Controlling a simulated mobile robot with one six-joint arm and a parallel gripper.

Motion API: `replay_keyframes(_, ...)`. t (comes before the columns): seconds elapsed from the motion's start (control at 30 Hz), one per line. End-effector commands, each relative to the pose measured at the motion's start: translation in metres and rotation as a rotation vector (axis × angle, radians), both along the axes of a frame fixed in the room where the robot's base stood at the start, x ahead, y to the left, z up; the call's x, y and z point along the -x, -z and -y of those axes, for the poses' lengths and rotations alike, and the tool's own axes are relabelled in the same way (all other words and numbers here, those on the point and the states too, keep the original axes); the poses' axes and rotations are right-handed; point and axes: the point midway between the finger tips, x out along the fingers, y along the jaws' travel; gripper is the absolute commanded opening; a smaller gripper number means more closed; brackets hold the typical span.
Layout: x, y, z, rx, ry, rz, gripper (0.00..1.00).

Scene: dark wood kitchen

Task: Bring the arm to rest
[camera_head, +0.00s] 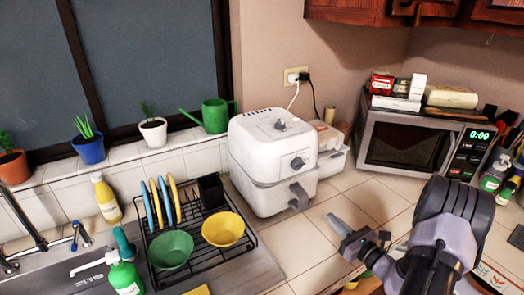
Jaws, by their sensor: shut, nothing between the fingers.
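My arm comes in from the lower right, and its dark and grey links show in front of the counter. My gripper (339,224) is shut and empty and points left. It is over the tiled counter (328,190), to the right of the white air fryer (273,160) and apart from it in the picture. The lower part of the arm is cut off by the picture's bottom edge.
A microwave (405,145) with boxes on top stands behind the arm, with bottles (496,171) at the far right. A dish rack (195,245) holds a green bowl (171,249) and a yellow bowl (223,229). The sink is at the lower left. Counter before the microwave is clear.

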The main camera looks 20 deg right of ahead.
Motion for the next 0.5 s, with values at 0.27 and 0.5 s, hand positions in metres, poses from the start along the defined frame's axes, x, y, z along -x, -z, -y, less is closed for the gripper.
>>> replay_keyframes(0.27, -0.018, -0.109, -0.207, 0.396, -0.679, -0.071, 0.0)
replay_keyframes(0.5, 0.124, -0.151, -0.369, 1.312, -1.355, -0.124, 0.0)
